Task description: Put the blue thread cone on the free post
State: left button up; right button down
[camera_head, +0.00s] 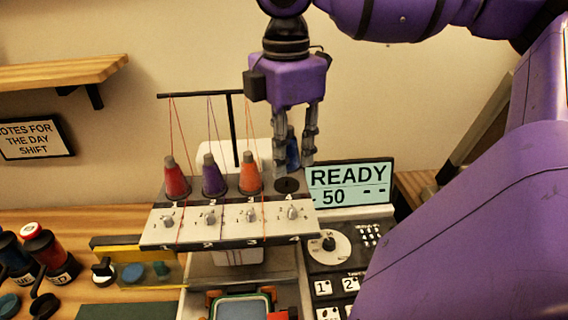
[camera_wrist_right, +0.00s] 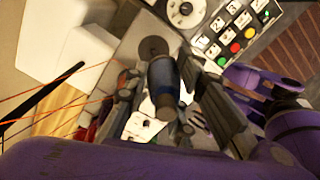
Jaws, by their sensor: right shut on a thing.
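The blue thread cone (camera_head: 293,150) is between the fingers of my right gripper (camera_head: 293,164), which is shut on it. It is held in the air near the fourth station, and the fingers hide part of it. In the right wrist view the blue cone (camera_wrist_right: 163,84) lies between the fingers, with a dark round disc (camera_wrist_right: 153,47) just beyond its end. The free post's dark base disc (camera_head: 287,185) is at the right end of the row, below the cone; I cannot make out the post itself. My left gripper is not in view.
Red (camera_head: 176,181), purple (camera_head: 213,178) and orange (camera_head: 249,177) cones stand left of the free place, with threads rising to a black rack (camera_head: 232,120). A READY screen (camera_head: 350,184) stands close right.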

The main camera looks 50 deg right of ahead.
aim_at(285, 183)
jog(key=f, duration=0.1)
jog(key=w+f, duration=0.1)
jog(key=d+f, duration=0.1)
jog(key=f, duration=0.1)
jog(key=shift+w+d+f+b, duration=0.1)
jog(key=shift+w+b, duration=0.1)
jog(key=shift+b, duration=0.1)
jog(key=shift+f, duration=0.45)
jog(key=shift+f, duration=0.25)
jog(key=c, duration=1.5)
grip_release()
jog(key=shift+r, duration=0.1)
